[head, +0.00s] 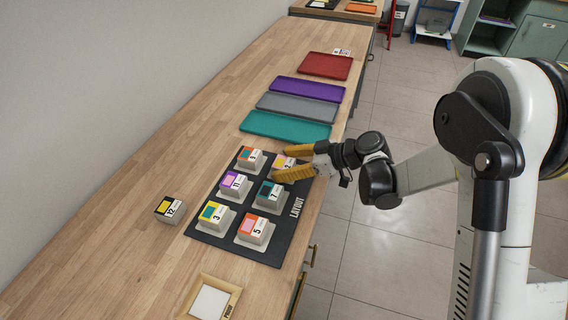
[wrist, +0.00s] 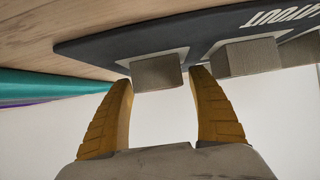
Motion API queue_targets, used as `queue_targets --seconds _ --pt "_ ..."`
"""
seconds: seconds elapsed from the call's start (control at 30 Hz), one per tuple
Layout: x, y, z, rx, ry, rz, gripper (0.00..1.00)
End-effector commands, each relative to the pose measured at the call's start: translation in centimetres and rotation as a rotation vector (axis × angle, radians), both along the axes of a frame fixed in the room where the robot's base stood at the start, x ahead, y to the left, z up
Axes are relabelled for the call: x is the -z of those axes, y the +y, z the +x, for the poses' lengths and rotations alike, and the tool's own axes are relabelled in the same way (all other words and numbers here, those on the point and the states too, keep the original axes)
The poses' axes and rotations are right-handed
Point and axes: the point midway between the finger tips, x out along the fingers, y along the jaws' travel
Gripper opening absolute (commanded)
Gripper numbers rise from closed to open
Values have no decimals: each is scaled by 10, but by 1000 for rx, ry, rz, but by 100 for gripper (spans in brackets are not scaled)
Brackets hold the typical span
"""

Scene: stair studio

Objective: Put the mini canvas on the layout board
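The black layout board (head: 262,256) lies on the wooden bench, with light squares marked on it. Several small numbered blocks with grey sides and coloured tops, likely the mini canvases, stand on it in two columns. My gripper (head: 280,165) reaches in from the right at the board's far right corner. Its yellow fingers lie either side of the block numbered 2 (head: 284,161), which they partly hide. In the wrist view, the open fingers (wrist: 161,80) flank that grey block (wrist: 157,73) with narrow gaps; it rests on its light square.
A block numbered 12 (head: 169,210) stands alone on the bench (head: 110,240), left of the board. A framed white tray (head: 209,303) lies at the near edge. Teal (head: 285,126), grey (head: 297,106), purple (head: 307,89) and red (head: 325,66) trays lie beyond the board.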

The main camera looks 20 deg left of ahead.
Motion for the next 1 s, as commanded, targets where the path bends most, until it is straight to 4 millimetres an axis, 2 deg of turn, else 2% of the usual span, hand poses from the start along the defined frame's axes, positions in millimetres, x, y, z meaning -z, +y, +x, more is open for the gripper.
queue_targets --seconds 0.27,0.37,0.7,0.83,1.0 --pt "-6 0 0 0 0 0 69" --pt "-13 -13 -1 2 0 0 69" --pt "-50 -80 -6 3 -1 0 69" --pt "-58 -96 -7 2 0 0 69" --pt "-61 -105 -9 0 0 0 69"
